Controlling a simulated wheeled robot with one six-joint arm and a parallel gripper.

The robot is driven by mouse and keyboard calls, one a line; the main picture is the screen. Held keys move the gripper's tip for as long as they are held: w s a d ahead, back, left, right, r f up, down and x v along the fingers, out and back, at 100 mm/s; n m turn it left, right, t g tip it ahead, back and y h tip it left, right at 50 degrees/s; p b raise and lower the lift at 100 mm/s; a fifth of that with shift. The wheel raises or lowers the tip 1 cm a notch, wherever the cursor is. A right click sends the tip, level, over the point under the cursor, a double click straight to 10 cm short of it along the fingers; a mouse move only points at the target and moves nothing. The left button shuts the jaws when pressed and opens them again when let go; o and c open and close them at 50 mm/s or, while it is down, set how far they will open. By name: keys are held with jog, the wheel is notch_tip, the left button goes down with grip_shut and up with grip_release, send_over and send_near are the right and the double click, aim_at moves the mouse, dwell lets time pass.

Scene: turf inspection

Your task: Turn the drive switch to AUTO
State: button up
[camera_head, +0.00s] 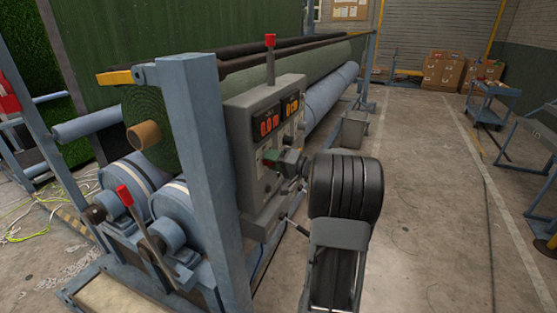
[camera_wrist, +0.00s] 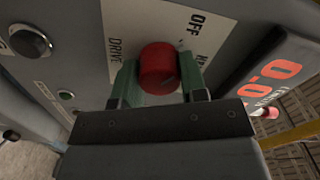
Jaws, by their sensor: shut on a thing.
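The drive switch is a red round knob (camera_wrist: 159,68) on a pale label plate (camera_wrist: 150,25) in the wrist view. "DRIVE" and "OFF" are readable on the plate, and another word is partly cut by my finger. No AUTO mark is visible, and I cannot tell where the knob points. My gripper (camera_wrist: 160,80) has one green fingertip on each side of the knob and is shut on it. In the head view my gripper (camera_head: 272,159) reaches the front of the grey control box (camera_head: 248,120); the knob is mostly hidden there.
A black round knob (camera_wrist: 30,43), a small green button (camera_wrist: 66,96) and a red digit display (camera_wrist: 275,70) are near the switch. A blue post (camera_head: 205,170) stands left of the box. A red-tipped lever (camera_head: 125,197) is lower left.

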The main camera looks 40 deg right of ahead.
jog(key=m, duration=0.5)
jog(key=shift+r+m, duration=0.15)
jog(key=shift+m, duration=0.15)
jog(key=m+p, duration=0.2)
jog(key=m, duration=0.4)
jog(key=shift+p, duration=0.4)
jog(key=m+p, duration=0.2)
jog(key=m, duration=0.2)
jog(key=shift+p, duration=0.35)
jog(key=m+p, duration=0.3)
jog(key=shift+m, duration=0.3)
jog(key=m+p, duration=0.2)
jog(key=m, duration=0.1)
jog(key=shift+a+p, duration=0.1)
jog(key=shift+p, duration=0.25)
jog(key=shift+f+m, duration=0.25)
jog(key=shift+m, duration=0.25)
jog(key=shift+f+p, duration=0.1)
jog(key=shift+p, duration=0.3)
jog(key=shift+s, duration=0.1)
